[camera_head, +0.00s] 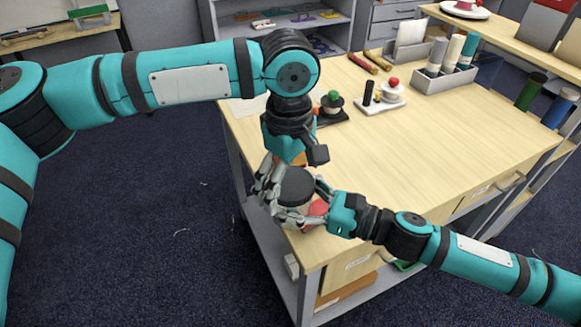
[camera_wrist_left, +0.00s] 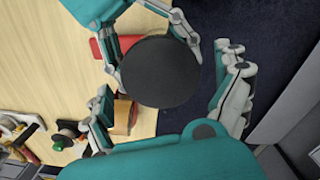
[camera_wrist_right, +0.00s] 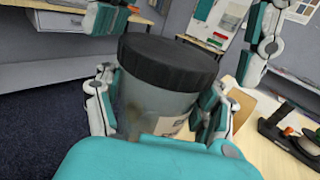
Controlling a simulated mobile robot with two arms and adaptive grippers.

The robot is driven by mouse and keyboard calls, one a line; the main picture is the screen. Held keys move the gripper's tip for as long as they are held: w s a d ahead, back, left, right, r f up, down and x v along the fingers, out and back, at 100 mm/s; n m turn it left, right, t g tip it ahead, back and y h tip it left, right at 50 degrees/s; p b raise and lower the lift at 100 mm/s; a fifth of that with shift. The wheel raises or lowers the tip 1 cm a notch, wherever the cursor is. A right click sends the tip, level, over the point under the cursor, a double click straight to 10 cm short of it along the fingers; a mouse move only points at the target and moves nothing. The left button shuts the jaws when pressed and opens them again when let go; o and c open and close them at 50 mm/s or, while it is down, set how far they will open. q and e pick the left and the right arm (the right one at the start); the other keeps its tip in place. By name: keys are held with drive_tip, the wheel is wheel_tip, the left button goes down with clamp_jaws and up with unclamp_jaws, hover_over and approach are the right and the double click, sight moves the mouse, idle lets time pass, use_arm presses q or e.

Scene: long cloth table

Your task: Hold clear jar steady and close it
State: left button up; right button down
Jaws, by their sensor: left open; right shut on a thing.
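The clear jar (camera_wrist_right: 155,106) stands near the table's front left corner with its black lid (camera_wrist_right: 170,62) on top. The jar looks upright and has a label on its side. In the head view the lid (camera_head: 296,186) shows between both grippers. My right gripper (camera_wrist_right: 157,118) is shut on the jar's body, a finger on each side below the lid. My left gripper (camera_wrist_left: 172,108) points down from above, open, with its fingers spread on both sides of the lid (camera_wrist_left: 158,72). Whether the lid is seated fully cannot be told.
A red thing (camera_head: 318,208) lies beside the jar. Behind stand a black stand with a green knob (camera_head: 332,99), a white tray with a red-topped piece (camera_head: 392,88) and a holder with several tubes (camera_head: 443,80). The table's middle is clear.

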use_arm(q)
drive_tip(key=c, duration=1.3)
drive_tip(key=m, duration=0.6)
drive_tip(key=shift+f, duration=0.1)
drive_tip(key=m, duration=0.4)
drive_tip(key=shift+m, duration=0.3)
drive_tip(key=m, duration=0.9)
